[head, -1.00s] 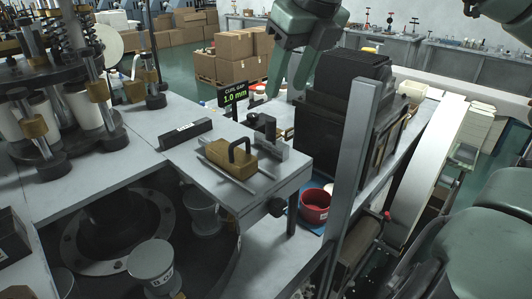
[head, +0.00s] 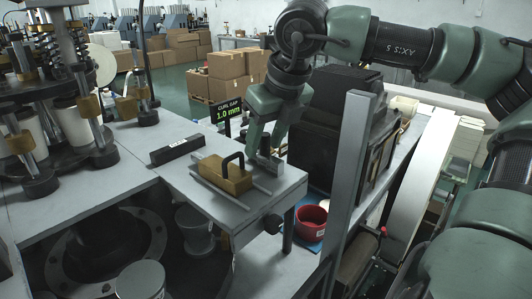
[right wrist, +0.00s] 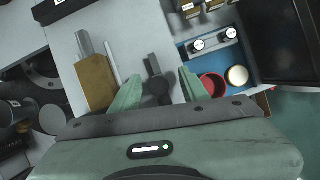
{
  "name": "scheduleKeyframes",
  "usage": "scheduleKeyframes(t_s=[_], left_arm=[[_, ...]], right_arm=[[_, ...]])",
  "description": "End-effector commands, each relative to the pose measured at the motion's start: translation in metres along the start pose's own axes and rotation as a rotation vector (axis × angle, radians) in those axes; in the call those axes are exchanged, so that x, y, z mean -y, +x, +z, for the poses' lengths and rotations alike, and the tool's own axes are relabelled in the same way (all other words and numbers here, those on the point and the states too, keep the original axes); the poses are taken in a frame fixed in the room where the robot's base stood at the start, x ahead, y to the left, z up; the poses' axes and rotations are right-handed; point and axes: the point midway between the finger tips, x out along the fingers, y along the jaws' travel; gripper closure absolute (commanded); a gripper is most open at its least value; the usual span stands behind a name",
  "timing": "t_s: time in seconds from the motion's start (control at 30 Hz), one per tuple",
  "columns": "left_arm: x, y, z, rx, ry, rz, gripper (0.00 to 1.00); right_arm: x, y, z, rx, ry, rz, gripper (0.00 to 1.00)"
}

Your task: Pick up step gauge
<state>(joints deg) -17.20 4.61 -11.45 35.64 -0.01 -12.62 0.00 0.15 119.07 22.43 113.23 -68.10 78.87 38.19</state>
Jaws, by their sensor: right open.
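A small grey metal piece with a dark part (head: 268,163), which may be the step gauge, stands on the grey table (head: 225,213) beside a brass block with a black handle (head: 232,174). I read no label on it. My right gripper (head: 262,148) is open just above and around this piece, its fingers pointing down and partly hiding it. In the right wrist view the dark part (right wrist: 157,88) lies between the two open fingers (right wrist: 160,76), with no clear contact. The brass block (right wrist: 97,82) is left of them. My left gripper is not in view.
A dark labelled bar (head: 177,151) lies farther left on the table. A red bowl (head: 311,223) stands on a blue mat at lower right. A grey upright post (head: 348,180) and black boxes (head: 325,130) stand right of the gripper. A "CURL GAP 1.0 mm" display (head: 228,110) is behind.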

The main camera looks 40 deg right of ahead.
Motion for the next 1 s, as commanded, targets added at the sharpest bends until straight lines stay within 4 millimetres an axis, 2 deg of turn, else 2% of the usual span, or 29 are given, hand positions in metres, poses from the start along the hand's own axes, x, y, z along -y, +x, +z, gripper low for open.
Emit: scheduleKeyframes(t_s=[0.2, 0.23, 0.3, 0.4, 0.8, 1.0], left_arm=[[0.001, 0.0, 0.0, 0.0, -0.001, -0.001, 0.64], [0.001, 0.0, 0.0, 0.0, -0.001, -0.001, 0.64], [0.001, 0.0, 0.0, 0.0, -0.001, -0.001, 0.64], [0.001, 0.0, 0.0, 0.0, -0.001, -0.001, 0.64], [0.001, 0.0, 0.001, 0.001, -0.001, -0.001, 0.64], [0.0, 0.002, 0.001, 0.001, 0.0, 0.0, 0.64]], right_arm=[[0.0, 0.002, 0.0, 0.001, 0.0, -0.001, 0.55], [0.0, 0.002, 0.0, 0.001, 0.0, -0.001, 0.58], [0.0, 0.002, 0.0, 0.001, 0.0, -0.001, 0.77], [0.0, 0.002, 0.0, 0.001, 0.0, 0.0, 1.0], [0.0, -0.001, 0.001, 0.002, 0.0, -0.001, 1.0], [0.001, -0.016, 0.008, 0.004, 0.0, -0.004, 1.0]])
